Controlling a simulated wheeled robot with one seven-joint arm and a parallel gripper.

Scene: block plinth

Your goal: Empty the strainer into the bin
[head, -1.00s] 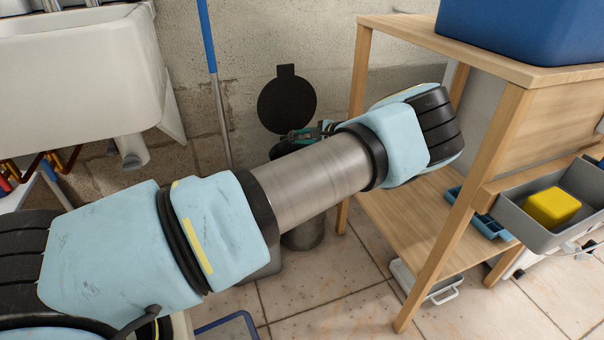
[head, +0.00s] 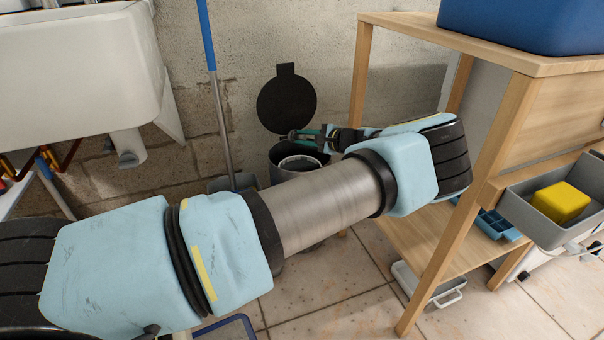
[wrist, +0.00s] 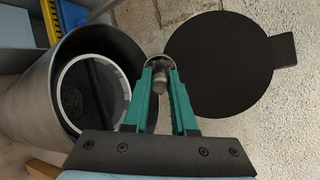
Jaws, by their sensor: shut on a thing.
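The bin (head: 284,178) is a dark grey cylinder on the floor by the wall, with its round black lid (head: 286,97) standing open. In the wrist view, the bin (wrist: 28,118) is left of my gripper (wrist: 160,76). A pale ring (wrist: 124,92) shows inside its mouth, with dark space and a speckled grey patch within; I cannot tell whether it is a liner or the strainer's bowl. My gripper (head: 296,136), with green fingers, is beside the bin mouth below the lid. It is shut on a grey handle-like piece, seen end-on, taken as the strainer (wrist: 160,82). The bowl is not clearly visible.
A wooden shelf unit (head: 446,52) stands close on the right, with a grey tray (head: 517,218) holding a yellow block (head: 560,203). A white sink (head: 80,80) is at the left, and a blue-handled pole (head: 210,60) leans by the wall. Tiled floor is open in front.

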